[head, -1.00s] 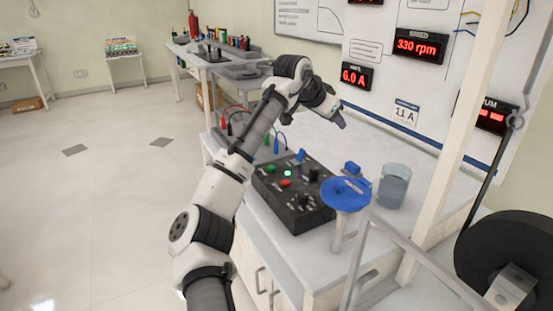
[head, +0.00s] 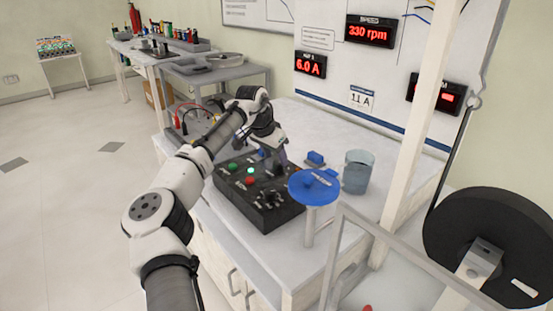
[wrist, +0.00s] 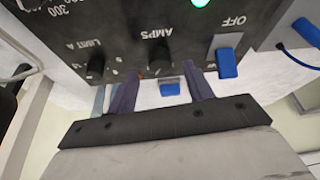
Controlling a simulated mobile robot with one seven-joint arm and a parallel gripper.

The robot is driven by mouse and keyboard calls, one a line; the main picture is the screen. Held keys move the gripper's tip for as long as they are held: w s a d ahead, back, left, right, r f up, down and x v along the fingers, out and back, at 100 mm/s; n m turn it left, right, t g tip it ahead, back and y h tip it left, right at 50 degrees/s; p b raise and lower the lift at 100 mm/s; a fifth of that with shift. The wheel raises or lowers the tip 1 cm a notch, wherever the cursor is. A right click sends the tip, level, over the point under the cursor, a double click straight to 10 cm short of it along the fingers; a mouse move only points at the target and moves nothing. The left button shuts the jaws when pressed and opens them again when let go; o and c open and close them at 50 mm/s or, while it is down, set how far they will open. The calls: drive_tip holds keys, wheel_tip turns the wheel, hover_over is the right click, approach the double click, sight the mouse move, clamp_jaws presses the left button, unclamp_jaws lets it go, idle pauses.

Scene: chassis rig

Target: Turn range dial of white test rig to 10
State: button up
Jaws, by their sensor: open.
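A black control box (head: 256,206) with dials, green and red buttons and a lit green lamp sits on the white bench in the head view. The wrist view shows its panel upside down, with a black dial marked AMPS (wrist: 160,55), a black dial marked LIMIT A (wrist: 95,66) and a blue switch (wrist: 227,62) by OFF. I cannot read a label "range" on any dial. My gripper (head: 284,163) is low over the box's back right part. In the wrist view its open fingers (wrist: 163,88) point at the AMPS dial, apart from it as far as I can tell.
A blue round handwheel (head: 314,186) on a post and a glass beaker (head: 357,172) stand right of the box. A white board behind holds red displays, one reading 330 rpm (head: 370,31) and one 6.0 A (head: 310,64). A black reel (head: 490,242) is at right.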

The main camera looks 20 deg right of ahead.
sight(278, 165)
drive_tip(key=shift+x, duration=1.2)
drive_tip(key=c, duration=1)
drive_tip(key=shift+o, duration=0.2)
drive_tip(key=n+t+y+p, duration=0.1)
drive_tip(key=n+p, duration=0.1)
drive_tip(key=n, duration=0.1)
drive_tip(key=n+p, duration=0.2)
drive_tip(key=n, duration=0.1)
drive_tip(key=shift+s+d+r+n+t+y+p, duration=0.1)
drive_tip(key=shift+s+d+n+t+y+p, duration=0.1)
drive_tip(key=shift+n+t+y+p, duration=0.15)
drive_tip(key=n+p, duration=0.1)
drive_tip(key=n, duration=0.1)
drive_tip(key=n+y+p, duration=0.1)
drive_tip(key=shift+d+n+t+y+p, duration=0.1)
drive_tip(key=shift+n+t+y+p, duration=0.15)
drive_tip(key=shift+n+t+p, duration=0.15)
drive_tip(key=shift+n+y+p, duration=0.3)
drive_tip(key=shift+n+p, duration=0.2)
drive_tip(key=shift+n, duration=0.25)
